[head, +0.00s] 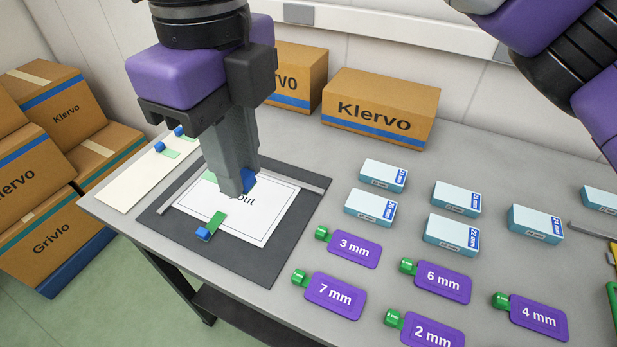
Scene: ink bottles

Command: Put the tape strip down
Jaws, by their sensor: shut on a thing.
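My gripper (238,190) points down over a white sheet (275,222) with partly hidden lettering ending in "out". It is shut on a tape strip, whose blue end (250,180) shows beside the fingertips. A patch of green (209,176) shows left of the fingers; I cannot tell whether it belongs to the same strip. The fingers hide most of the strip and whether it touches the sheet. Another green tape strip (217,219) with a blue end lies across the sheet's near edge, reaching onto the dark mat (255,265).
A cream card (122,193) with more strips lies left of the mat. To the right are several pale blue boxes (383,174) and purple tags (335,295) with green ends. Cardboard boxes (380,108) stand at the back; others are stacked left of the table.

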